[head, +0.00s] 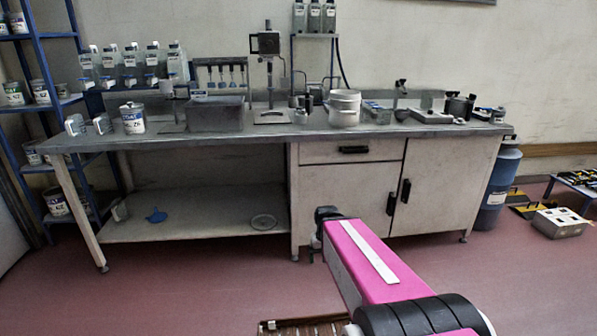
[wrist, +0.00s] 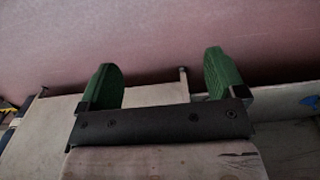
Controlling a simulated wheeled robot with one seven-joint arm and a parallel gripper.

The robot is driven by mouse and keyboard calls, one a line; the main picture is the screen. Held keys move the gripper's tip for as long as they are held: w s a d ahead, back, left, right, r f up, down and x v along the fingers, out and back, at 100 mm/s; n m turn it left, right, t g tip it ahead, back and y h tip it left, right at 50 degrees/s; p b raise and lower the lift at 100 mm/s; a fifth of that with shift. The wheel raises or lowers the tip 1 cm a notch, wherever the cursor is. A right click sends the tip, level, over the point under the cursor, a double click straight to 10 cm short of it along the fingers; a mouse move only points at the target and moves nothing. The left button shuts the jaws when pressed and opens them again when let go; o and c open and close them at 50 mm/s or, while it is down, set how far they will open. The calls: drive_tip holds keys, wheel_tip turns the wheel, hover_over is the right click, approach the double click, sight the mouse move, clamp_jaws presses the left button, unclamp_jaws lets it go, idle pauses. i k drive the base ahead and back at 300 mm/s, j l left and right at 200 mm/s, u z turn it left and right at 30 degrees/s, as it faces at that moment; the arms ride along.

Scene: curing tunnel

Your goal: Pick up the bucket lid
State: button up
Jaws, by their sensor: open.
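A flat, round grey disc that looks like the bucket lid (head: 263,222) lies on the bench's lower shelf (head: 190,222), near its right end in the head view. A white bucket (head: 344,108) stands on the benchtop above. My gripper (wrist: 162,75) shows in the wrist view with two green fingers spread apart and nothing between them. In the head view my arm reaches toward the cabinet front, right of the disc, and the fingers are not clearly visible there. I cannot make out the disc in the wrist view.
A blue object (head: 156,215) lies on the lower shelf, left of the disc. The cabinet (head: 350,200) closes off the shelf's right side. The benchtop (head: 250,137) holds bottles, cans and tools. A blue drum (head: 497,187) stands at right. The pink floor before the shelf is clear.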

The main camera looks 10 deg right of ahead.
sight(263, 221)
drive_tip(key=i+u, duration=0.2)
drive_tip(key=i, duration=0.35)
drive_tip(key=i+l+u, duration=0.2)
drive_tip(key=i, duration=0.35)
drive_tip(key=i+l+u, duration=0.2)
drive_tip(key=i, duration=0.3)
